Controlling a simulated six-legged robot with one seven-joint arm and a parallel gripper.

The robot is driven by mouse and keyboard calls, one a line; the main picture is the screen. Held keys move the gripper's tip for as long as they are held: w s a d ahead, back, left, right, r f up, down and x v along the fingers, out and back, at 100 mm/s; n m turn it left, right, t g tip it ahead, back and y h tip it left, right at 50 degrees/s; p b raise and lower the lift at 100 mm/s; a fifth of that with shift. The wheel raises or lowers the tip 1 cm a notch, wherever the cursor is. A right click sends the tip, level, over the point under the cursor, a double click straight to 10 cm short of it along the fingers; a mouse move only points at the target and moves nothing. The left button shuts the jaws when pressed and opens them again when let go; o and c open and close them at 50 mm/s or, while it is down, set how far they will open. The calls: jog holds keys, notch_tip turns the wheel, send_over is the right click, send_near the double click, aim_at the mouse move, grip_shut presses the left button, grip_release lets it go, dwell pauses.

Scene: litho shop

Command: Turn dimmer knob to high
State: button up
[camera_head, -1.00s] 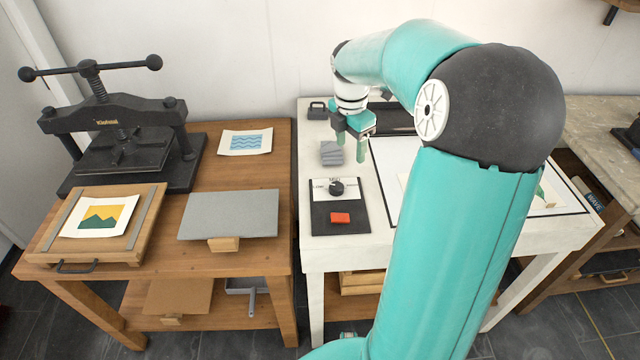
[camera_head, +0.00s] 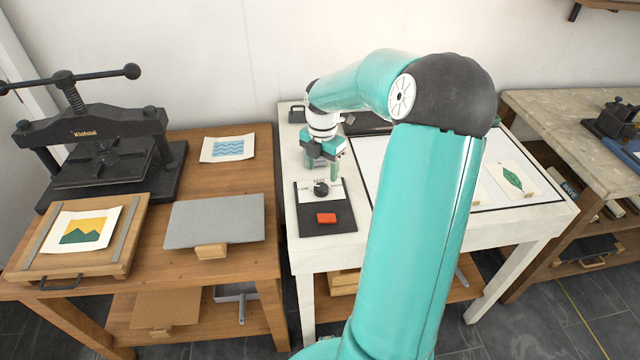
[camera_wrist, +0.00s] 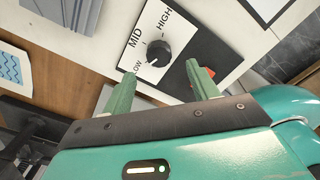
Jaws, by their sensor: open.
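The dimmer knob (camera_head: 321,188) is a round black knob on the white plate of a dark control panel (camera_head: 340,222), on the white table. In the wrist view the knob (camera_wrist: 158,53) sits beside the printed words LOW, MID and HIGH. A small white mark shows on its lower left side, roughly toward LOW. LOW is partly covered by a finger. My gripper (camera_head: 322,164) is open and empty, just behind and above the knob. In the wrist view its two green fingers (camera_wrist: 160,70) stand apart, with the knob beyond the gap between them.
A red button (camera_head: 326,218) is on the panel in front of the knob. A white light table (camera_head: 375,165) with a leaf print (camera_head: 512,178) lies to the right. The wooden table (camera_head: 190,180) with a press (camera_head: 95,150) stands left. A grey block (camera_wrist: 70,12) shows in the wrist view.

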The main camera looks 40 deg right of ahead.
aim_at(321, 186)
notch_tip(321, 186, down, 6)
jog(key=shift+f, duration=0.25)
jog(key=shift+w, duration=0.1)
jog(key=c, duration=1)
